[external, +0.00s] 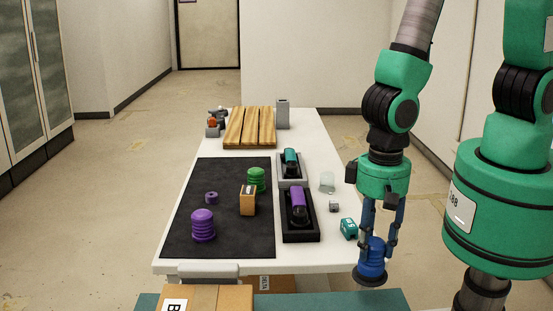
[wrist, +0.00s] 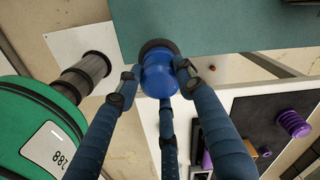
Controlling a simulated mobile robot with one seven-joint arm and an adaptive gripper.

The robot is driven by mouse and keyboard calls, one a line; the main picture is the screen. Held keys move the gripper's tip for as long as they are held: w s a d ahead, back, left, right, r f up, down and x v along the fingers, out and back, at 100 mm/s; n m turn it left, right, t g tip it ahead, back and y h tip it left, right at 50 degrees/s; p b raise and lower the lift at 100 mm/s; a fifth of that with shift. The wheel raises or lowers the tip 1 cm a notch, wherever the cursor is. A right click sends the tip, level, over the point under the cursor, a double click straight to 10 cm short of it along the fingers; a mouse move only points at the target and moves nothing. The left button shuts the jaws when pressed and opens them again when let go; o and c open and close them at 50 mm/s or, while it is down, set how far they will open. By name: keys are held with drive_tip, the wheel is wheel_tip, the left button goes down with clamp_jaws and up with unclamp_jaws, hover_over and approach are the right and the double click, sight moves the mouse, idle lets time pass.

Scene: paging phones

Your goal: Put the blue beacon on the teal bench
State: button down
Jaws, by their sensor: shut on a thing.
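The blue beacon (external: 371,266), a ribbed dome on a dark round base, hangs in my gripper (external: 378,241), off the right side of the white table. My gripper is shut on it. In the wrist view the blue beacon (wrist: 158,78) sits between the fingers, its dark base overlapping the edge of the teal bench (wrist: 230,25). In the external view the teal bench (external: 388,300) shows only as a strip along the bottom, near and below the beacon. I cannot tell whether the base touches it.
The white table (external: 335,262) holds a black mat (external: 225,245) with purple and green beacons, phones in cradles, a teal box (external: 349,229) near its right edge, and wooden boards (external: 250,128). A cardboard box (external: 212,299) stands at the bench's left. The visible bench surface near the beacon is clear.

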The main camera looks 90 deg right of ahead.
drive_tip(key=s+a+n, duration=0.1)
drive_tip(key=s, duration=0.6)
drive_tip(key=shift+a+f+n, duration=0.2)
drive_tip(key=shift+f+n, duration=0.1)
drive_tip(key=shift+n, duration=0.1)
drive_tip(key=shift+w, duration=0.1)
drive_tip(key=w+a, duration=0.3)
drive_tip(key=w, duration=0.4)
drive_tip(key=w+a+f, duration=0.1)
drive_tip(key=w+a, duration=0.3)
drive_tip(key=w, duration=0.3)
drive_tip(key=shift+f, duration=0.25)
drive_tip(key=shift+a, duration=0.1)
drive_tip(key=shift+f+b, duration=0.3)
drive_tip(key=shift+f, duration=1.45)
drive_tip(key=shift+f, duration=0.1)
drive_tip(key=c, duration=1.1)
unclamp_jaws()
